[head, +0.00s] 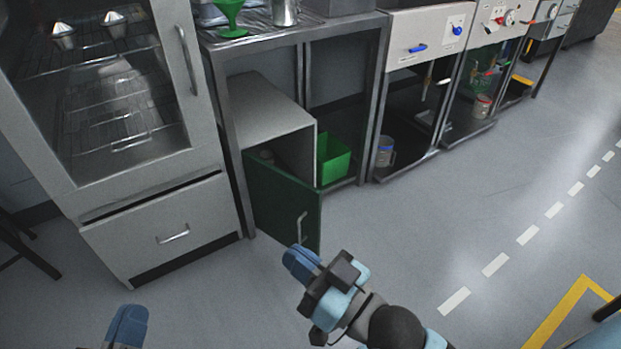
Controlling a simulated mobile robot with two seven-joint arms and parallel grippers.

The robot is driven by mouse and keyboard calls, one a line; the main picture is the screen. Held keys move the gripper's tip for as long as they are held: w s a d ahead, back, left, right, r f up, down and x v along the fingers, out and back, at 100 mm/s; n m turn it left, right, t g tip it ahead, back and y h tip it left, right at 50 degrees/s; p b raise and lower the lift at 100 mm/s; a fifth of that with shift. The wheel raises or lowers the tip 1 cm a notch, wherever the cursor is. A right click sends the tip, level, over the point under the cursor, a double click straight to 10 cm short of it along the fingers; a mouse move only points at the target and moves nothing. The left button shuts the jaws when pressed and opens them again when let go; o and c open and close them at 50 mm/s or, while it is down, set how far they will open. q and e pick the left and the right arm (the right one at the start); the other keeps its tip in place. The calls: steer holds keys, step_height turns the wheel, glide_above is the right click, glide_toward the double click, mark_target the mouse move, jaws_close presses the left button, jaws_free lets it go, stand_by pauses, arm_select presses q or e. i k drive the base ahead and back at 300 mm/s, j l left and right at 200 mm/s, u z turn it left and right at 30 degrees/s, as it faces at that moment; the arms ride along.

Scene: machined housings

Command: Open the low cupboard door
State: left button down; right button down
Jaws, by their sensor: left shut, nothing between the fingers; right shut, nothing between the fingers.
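The low cupboard (262,103) is a grey box under a metal workbench. Its green door (275,197) stands swung out from the front, and part of the dark inside shows above the door. A pale upright handle (301,228) is near the door's free edge. My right gripper (299,260) is shut and empty, just below the handle and the door's lower corner in the picture; I cannot tell whether it touches the door. My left gripper (127,322) is shut and empty at the bottom left, well away from the door.
A glass-fronted cabinet (188,60) with a drawer (165,232) stands left of the bench. A green bin (333,160) sits beside the cupboard. More workstations (430,35) line the right. The grey floor (400,240) in front is clear.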

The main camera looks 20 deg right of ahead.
mark_target(286, 208)
steer(key=i+l+u, duration=0.15)
steer(key=l, duration=0.2)
steer(key=l+u, duration=0.1)
steer(key=l, duration=0.2)
steer(key=i+l+u, duration=0.15)
steer(key=l, duration=0.2)
steer(key=i+l+u, duration=0.15)
steer(key=i+l, duration=0.15)
steer(key=i+l+u, duration=0.2)
steer(key=l, duration=0.3)
steer(key=i, duration=0.1)
